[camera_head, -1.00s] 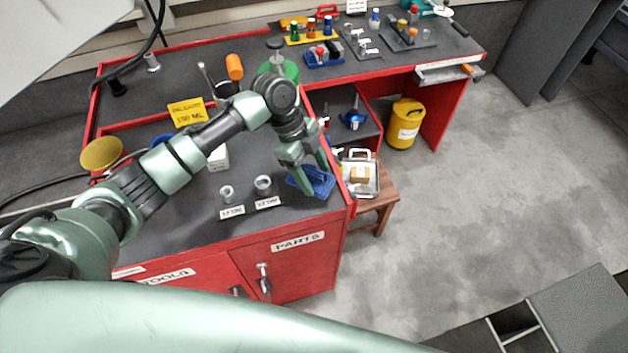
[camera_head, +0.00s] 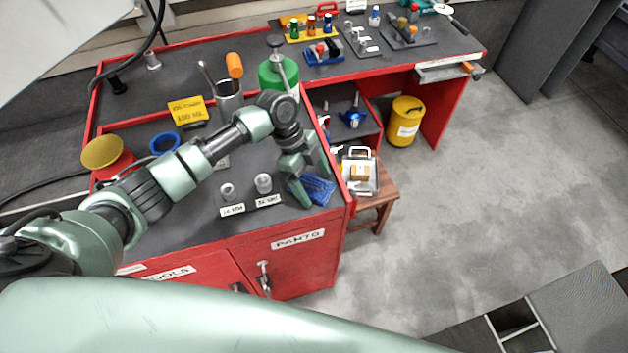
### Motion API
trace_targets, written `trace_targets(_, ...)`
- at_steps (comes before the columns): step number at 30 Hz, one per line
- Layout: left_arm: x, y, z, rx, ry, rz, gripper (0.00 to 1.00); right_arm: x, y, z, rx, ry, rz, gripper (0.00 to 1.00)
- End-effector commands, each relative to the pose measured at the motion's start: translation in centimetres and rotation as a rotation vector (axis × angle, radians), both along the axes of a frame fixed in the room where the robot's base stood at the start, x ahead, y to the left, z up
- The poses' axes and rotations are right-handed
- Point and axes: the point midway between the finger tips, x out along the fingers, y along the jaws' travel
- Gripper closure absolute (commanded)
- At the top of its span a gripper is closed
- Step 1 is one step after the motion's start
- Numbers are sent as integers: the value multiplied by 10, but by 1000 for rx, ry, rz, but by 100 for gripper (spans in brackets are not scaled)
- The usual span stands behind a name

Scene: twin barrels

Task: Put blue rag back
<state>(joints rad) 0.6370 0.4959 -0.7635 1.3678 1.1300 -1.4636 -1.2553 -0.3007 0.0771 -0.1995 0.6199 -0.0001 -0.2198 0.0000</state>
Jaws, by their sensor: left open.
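A blue piece (camera_head: 320,189), which looks like the rag, lies at the right front corner of the grey-topped red workbench (camera_head: 255,222). My left gripper (camera_head: 313,183) reaches down over it with its fingers open. One finger is at the left side of the blue piece; the other is partly behind it. The gripper covers part of the blue piece, so I cannot tell whether the fingers touch it or whether a tray lies under it. My right gripper is not in view.
Two metal cylinders (camera_head: 263,183) with labels stand left of the gripper. A green can (camera_head: 275,75), a cup with tools (camera_head: 229,98) and a yellow sign (camera_head: 188,110) stand behind. A wooden stool (camera_head: 384,196) with a tray stands right of the bench.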

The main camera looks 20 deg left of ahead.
Motion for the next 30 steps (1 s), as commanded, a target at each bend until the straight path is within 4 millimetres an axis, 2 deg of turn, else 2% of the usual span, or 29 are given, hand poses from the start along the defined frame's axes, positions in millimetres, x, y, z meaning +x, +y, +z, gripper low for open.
trace_targets(7,2,4,10,1,-2,1,15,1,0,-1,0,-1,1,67)
trace_targets(21,8,38,95,1,-2,0,15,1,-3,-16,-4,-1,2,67)
trace_targets(25,9,43,108,-1,-1,-1,15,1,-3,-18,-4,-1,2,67)
trace_targets(30,9,45,114,-1,1,1,15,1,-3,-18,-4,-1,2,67)
